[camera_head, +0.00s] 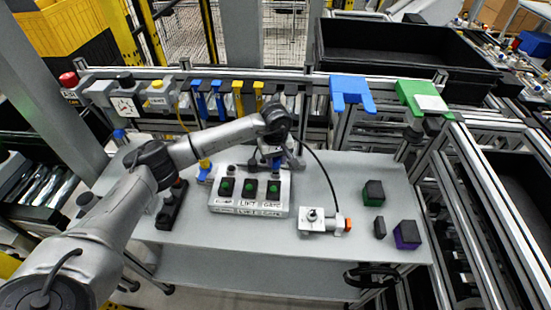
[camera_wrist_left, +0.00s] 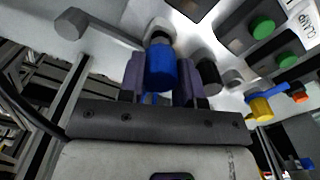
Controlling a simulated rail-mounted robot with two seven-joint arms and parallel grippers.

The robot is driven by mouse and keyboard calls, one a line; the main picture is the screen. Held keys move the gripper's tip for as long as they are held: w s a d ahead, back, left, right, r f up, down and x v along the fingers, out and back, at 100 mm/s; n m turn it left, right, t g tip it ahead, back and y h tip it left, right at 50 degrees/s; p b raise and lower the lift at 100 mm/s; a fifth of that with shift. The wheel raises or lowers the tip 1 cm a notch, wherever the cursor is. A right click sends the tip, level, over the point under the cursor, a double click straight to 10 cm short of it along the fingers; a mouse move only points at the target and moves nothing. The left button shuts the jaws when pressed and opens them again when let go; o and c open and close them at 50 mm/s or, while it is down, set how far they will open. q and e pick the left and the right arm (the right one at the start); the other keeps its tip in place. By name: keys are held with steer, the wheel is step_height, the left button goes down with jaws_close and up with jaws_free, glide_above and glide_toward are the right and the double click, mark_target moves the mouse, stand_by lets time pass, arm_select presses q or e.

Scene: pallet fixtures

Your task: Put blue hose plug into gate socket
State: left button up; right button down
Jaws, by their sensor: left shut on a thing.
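My left gripper (camera_head: 284,160) is behind the back edge of the white control box (camera_head: 225,208), shut on the blue hose plug (camera_wrist_left: 161,68). In the left wrist view the plug sits between the two purple-grey fingers (camera_wrist_left: 160,80). A pale metal fitting (camera_wrist_left: 160,32) shows just beyond the plug's far end; I cannot tell whether the two are joined. The box has several green-topped black switches and front labels, with LIFT and GATE readable. Dark cylinders (camera_wrist_left: 208,77) stand beside the plug. The gate socket itself is not clearly visible. My right gripper is not in view.
A black hose (camera_head: 325,175) arcs right of my gripper to a grey block (camera_head: 318,222). Green-topped (camera_head: 373,193) and purple-sided (camera_head: 407,235) blocks stand at the right of the grey table (camera_head: 175,235).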

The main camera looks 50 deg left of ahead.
arm_select(q)
steer(key=shift+f, duration=0.35)
steer(key=shift+f+b, duration=0.7)
steer(key=o, duration=0.7)
steer(key=shift+o, duration=1.4)
steer(key=shift+r, duration=0.15)
step_height(320, 180, up, 14)
steer(key=shift+f+p, duration=0.2)
steer(key=shift+p, duration=0.2)
